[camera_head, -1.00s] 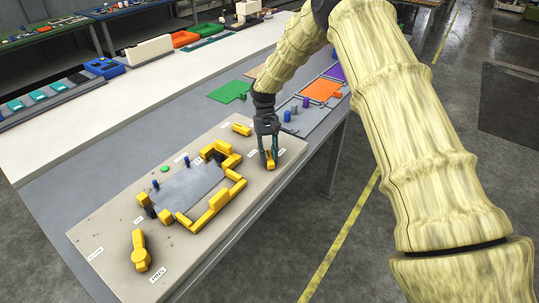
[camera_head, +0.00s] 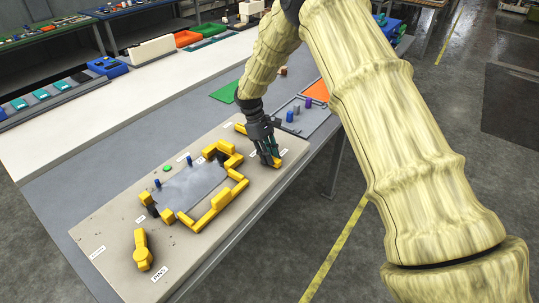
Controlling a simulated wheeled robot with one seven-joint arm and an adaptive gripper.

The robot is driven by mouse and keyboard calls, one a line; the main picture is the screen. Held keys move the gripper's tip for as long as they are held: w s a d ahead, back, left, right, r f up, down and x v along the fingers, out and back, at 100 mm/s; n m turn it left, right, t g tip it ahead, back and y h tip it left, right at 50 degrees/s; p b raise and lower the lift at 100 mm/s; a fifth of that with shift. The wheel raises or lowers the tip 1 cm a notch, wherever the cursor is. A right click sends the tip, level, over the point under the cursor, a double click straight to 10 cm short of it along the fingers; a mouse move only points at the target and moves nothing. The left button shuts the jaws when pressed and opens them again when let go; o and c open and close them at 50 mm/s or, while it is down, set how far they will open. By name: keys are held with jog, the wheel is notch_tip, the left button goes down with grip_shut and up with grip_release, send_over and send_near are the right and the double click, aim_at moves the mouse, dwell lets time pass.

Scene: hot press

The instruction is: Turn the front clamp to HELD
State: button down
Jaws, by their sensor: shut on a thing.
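The beige fixture board (camera_head: 112,222) lies on the bench with a grey plate (camera_head: 190,186) in a yellow frame. My gripper (camera_head: 273,161) is at the board's right end, tilted, with its wrist up and to the left. It is shut on a small yellow clamp lever (camera_head: 278,163), which its fingers partly hide. The label near it is too small to read, so I cannot tell its marked position. Another yellow lever (camera_head: 240,128) lies behind my gripper. A larger yellow lever (camera_head: 142,250) stands at the board's near left.
Blue pins (camera_head: 157,183) and a green button (camera_head: 167,168) sit behind the grey plate. A grey tray (camera_head: 318,120) with small cylinders lies beyond my gripper. My arm covers the right side. The aisle floor is clear.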

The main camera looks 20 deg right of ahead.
dwell(0.4)
jog(key=c, duration=1.3)
grip_release()
jog(key=shift+d, duration=0.1)
jog(key=shift+o, duration=0.2)
jog(key=v, duration=1.2)
